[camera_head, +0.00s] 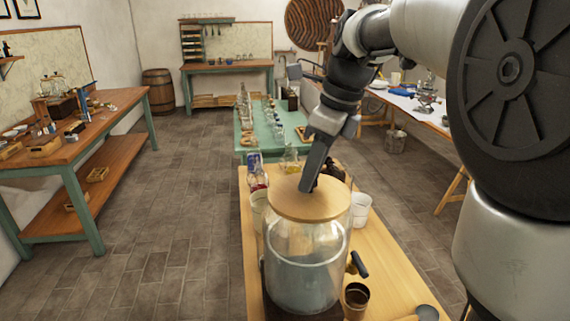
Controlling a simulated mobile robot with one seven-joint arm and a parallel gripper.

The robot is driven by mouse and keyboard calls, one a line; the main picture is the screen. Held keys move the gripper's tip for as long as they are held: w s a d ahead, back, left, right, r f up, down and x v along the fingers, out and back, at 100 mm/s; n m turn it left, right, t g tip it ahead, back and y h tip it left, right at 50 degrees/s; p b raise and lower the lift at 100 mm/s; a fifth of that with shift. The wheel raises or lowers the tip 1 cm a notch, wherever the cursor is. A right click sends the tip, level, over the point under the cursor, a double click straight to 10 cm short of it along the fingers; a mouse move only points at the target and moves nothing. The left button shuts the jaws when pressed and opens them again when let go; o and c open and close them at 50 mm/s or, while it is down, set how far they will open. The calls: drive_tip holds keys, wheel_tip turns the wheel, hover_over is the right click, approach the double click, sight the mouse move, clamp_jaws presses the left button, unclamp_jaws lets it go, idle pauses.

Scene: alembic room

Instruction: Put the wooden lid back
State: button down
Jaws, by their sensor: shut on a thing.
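The round wooden lid (300,202) is at the mouth of a large glass jar (306,262) with a side tap (357,265). The lid looks level and covers the jar's opening. I cannot tell whether it rests fully on the rim or sits just above it. My gripper (312,186) points down at the middle of the lid and is shut on it, at a knob or grip that the fingers hide. The jar looks partly filled with something pale and stands on a dark base.
The jar stands on a narrow wooden table (394,284). Close around it are a white cup (360,209), a dark brown cup (356,299) and several bottles behind. A green table (254,126) with glassware stands beyond. The tiled floor to the left is clear.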

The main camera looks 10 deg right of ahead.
drive_tip(key=shift+f, duration=0.2)
drive_tip(key=c, duration=1.4)
unclamp_jaws()
drive_tip(key=p+v, duration=0.2)
drive_tip(key=v, duration=1.5)
drive_tip(key=shift+r+p, duration=0.15)
drive_tip(key=shift+p, duration=0.25)
